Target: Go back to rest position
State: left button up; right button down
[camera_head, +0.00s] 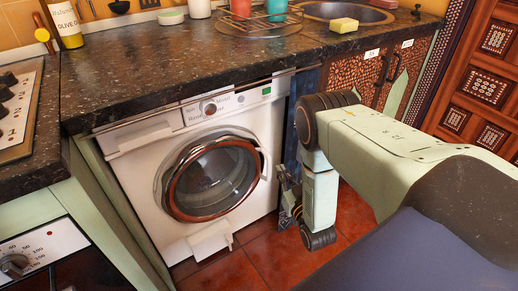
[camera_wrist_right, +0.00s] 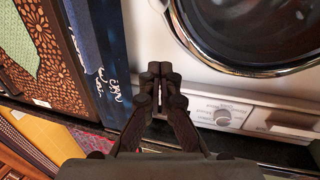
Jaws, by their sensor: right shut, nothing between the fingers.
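My right arm comes in from the right in the head view and bends down in front of the counter. My right gripper (camera_head: 288,200) hangs at the right edge of the white washing machine (camera_head: 133,170), partly hidden by my own wrist. In the right wrist view its dark fingers (camera_wrist_right: 160,72) are together with nothing between them. The round washing machine door (camera_head: 170,190) is beside it, and part of the door's rim shows in the wrist view (camera_wrist_right: 250,70). My left gripper is not in view.
A dark stone counter (camera_head: 130,80) runs above the machine. It bears a yellow sponge (camera_head: 344,25), a wire rack (camera_head: 258,27) with cups, and an oil bottle (camera_head: 66,25). A small white flap (camera_head: 211,240) juts from the machine's lower front. Red floor tiles (camera_head: 235,272) are clear in front.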

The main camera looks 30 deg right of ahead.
jog(key=shift+f, duration=0.1)
jog(key=s+a+f+g+y, duration=0.1)
jog(key=s+a+f+g, duration=0.35)
jog(key=s+f, duration=0.2)
jog(key=s+a+f+g+y, duration=0.1)
jog(key=s+a+f+g, duration=0.2)
jog(key=s+f+g, duration=0.4)
jog(key=s+a+r+n+g+y+p, duration=0.1)
jog(key=s+a+r+g, duration=0.15)
jog(key=s, duration=0.55)
jog(key=s+a+r+g+y+p, duration=0.1)
jog(key=s+a+r+g+p, duration=0.2)
jog(key=s, duration=0.4)
jog(key=s+a+r+n, duration=0.1)
jog(key=s+a+r, duration=0.2)
jog(key=r, duration=0.4)
jog(key=shift+s+r+g, duration=0.15)
jog(key=shift+r+g, duration=0.1)
jog(key=shift+g, duration=0.05)
